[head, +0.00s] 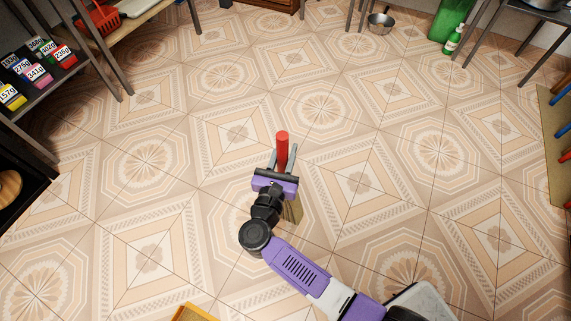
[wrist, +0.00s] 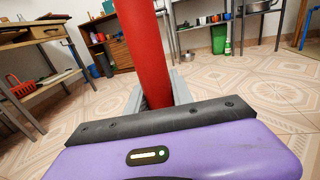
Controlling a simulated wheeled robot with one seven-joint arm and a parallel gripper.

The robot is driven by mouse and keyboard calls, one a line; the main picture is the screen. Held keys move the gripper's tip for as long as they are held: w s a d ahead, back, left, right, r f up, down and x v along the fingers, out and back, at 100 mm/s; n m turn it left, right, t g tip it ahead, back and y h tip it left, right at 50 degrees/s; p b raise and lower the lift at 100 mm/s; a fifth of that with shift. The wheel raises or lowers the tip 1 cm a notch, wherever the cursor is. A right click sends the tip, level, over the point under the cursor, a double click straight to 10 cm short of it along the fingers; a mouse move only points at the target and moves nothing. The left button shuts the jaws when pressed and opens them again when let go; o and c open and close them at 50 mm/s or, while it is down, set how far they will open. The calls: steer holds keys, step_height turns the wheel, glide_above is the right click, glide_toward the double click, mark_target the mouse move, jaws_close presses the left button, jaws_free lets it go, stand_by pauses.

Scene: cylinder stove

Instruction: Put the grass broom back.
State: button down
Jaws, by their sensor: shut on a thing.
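The grass broom (head: 282,145) shows a red handle sticking up between the fingers of my gripper (head: 283,162) in the head view. Its straw-coloured bristles (head: 293,210) show below and behind my gripper, partly hidden by it. In the wrist view the red handle (wrist: 146,50) rises thick and slightly tilted between the grey fingers. My gripper is shut on the handle, over open floor.
A wooden board (head: 552,150) with blue and red items is at the right edge. A shelf with numbered colour boxes (head: 38,75) stands left. A metal bowl (head: 380,22) and a green bin (head: 447,20) are at the back. The tiled middle floor is clear.

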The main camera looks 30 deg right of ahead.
steer(key=shift+f+b, duration=1.05)
steer(key=shift+f, duration=1.3)
steer(key=shift+f, duration=0.15)
steer(key=c, duration=1.1)
jaws_free()
steer(key=shift+r, duration=0.2)
steer(key=p+v, duration=0.3)
steer(key=v, duration=0.9)
